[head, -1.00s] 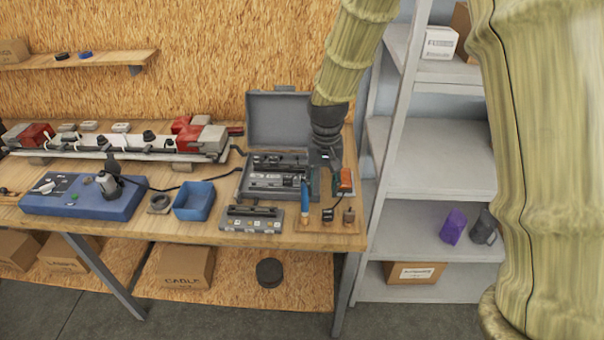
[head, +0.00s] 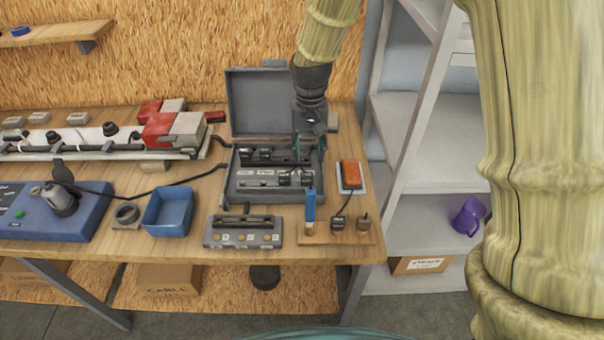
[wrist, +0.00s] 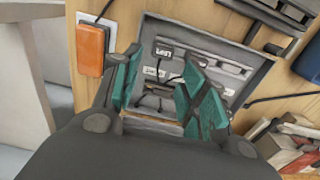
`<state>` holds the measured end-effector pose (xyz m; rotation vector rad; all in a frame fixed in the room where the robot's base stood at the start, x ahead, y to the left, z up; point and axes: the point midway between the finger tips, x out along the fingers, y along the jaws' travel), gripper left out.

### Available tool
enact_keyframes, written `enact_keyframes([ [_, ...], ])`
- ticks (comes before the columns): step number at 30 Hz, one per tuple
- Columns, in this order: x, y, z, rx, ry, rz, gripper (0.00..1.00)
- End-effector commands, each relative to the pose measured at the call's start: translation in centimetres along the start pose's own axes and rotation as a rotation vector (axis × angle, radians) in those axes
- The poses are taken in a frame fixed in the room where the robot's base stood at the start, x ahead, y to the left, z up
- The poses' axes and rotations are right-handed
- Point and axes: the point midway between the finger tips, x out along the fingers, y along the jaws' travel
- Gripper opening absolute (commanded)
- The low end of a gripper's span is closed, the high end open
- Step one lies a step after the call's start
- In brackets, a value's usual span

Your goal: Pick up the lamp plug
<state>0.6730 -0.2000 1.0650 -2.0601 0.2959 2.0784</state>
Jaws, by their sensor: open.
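A small black plug (head: 338,223) sits on a wooden board at the bench's front right. A dark cord runs from it up to an orange lamp (head: 351,174) on a pale base, so it looks like the lamp plug. The lamp also shows at the upper left of the wrist view (wrist: 90,48), but the plug does not clearly show there. My gripper (head: 310,142) is above the right part of the open grey case (head: 232,190), behind and left of the plug. In the wrist view, my gripper (wrist: 162,82) has its teal fingers apart, with nothing between them.
The case holds black parts and white labels; its lid (head: 268,100) stands up behind. A blue-handled tool (head: 310,205) and another small dark part (head: 364,222) flank the plug. A grey block (head: 242,232) and blue bin (head: 167,212) stand left. White shelves are right.

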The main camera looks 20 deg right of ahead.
Motion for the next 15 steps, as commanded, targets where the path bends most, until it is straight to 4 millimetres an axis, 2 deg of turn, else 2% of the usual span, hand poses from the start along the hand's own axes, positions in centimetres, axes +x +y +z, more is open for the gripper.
enact_keyframes([
  [4, 1.0, -0.3, 0.4, -0.006, -0.001, 0.001, 0.43],
  [15, 5.0, -0.5, -0.1, -0.007, -0.002, 0.001, 0.43],
])
